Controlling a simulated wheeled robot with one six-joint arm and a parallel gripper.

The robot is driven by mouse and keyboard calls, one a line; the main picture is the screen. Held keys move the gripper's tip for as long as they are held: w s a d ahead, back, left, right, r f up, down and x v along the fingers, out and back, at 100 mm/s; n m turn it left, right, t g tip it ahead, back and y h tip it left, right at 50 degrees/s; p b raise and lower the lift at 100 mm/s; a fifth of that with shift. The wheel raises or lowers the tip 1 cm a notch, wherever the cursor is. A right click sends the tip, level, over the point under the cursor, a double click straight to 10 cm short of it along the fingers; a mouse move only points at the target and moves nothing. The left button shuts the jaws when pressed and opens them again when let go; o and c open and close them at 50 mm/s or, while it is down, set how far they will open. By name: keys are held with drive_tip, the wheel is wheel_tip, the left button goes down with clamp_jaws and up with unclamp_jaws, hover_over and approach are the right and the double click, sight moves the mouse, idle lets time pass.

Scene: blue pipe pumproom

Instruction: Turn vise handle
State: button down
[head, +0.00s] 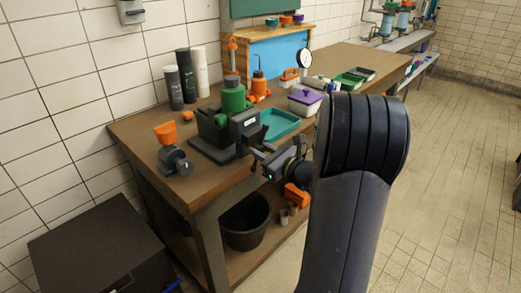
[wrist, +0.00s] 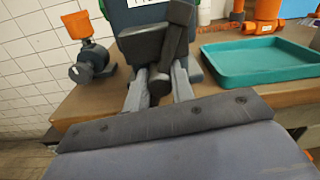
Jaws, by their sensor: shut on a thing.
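The vise (head: 215,134) is a dark grey block on the near end of the workbench, with a green cylinder (head: 233,97) standing at its top. In the wrist view the vise body (wrist: 140,17) is at the top middle. Its dark handle (wrist: 177,35) is a bar that slants down toward my fingers. My gripper (head: 258,158) is in front of the vise, at the bench's front edge. In the wrist view its two grey fingers (wrist: 159,84) are closed around the dark lower end of the handle. My gripper partly hides the handle in the head view.
A grey pump with an orange funnel (head: 166,134) stands left of the vise. A teal tray (head: 280,124) lies just right of it. Dark and white cylinders (head: 186,76) stand behind. A black bucket (head: 246,222) sits on the lower shelf. Open floor (head: 440,190) lies to the right.

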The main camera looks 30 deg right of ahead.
drive_tip(key=shift+m, duration=0.9)
drive_tip(key=c, duration=1.2)
unclamp_jaws()
drive_tip(key=v, duration=1.1)
drive_tip(key=shift+c, duration=0.4)
